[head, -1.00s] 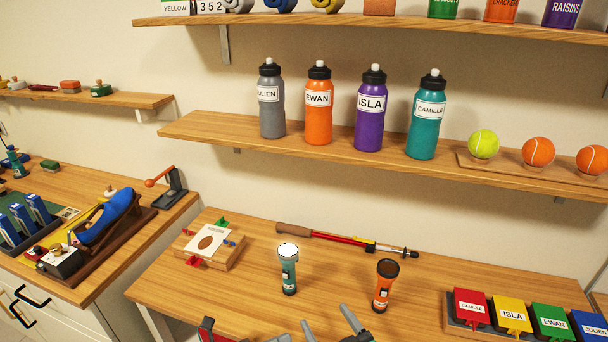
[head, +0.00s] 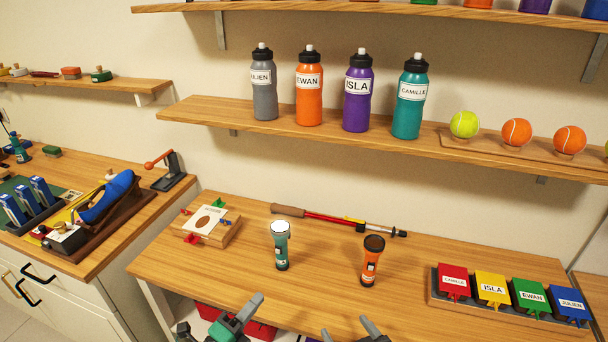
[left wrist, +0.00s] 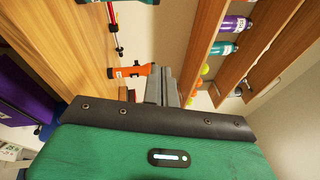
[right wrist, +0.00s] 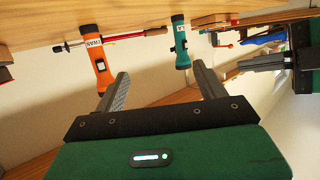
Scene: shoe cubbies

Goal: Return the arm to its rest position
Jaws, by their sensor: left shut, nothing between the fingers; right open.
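My left gripper (head: 250,302) is at the bottom of the head view, in front of the workbench edge. Its fingers are together and empty; they also show in the left wrist view (left wrist: 162,80). My right gripper (head: 347,327) is to its right, mostly cut off by the frame. In the right wrist view its fingers (right wrist: 160,78) are spread, with nothing between them. A teal flashlight (head: 281,247) and an orange flashlight (head: 370,265) stand upright on the workbench (head: 330,295). Both grippers are apart from them.
A red-and-black pole (head: 340,221) lies behind the flashlights. A wooden block with a card (head: 206,222) is left, coloured name boxes (head: 492,287) right. Labelled bottles (head: 309,95) and balls (head: 516,132) stand on the shelf above. A red bin (head: 258,328) shows below the bench.

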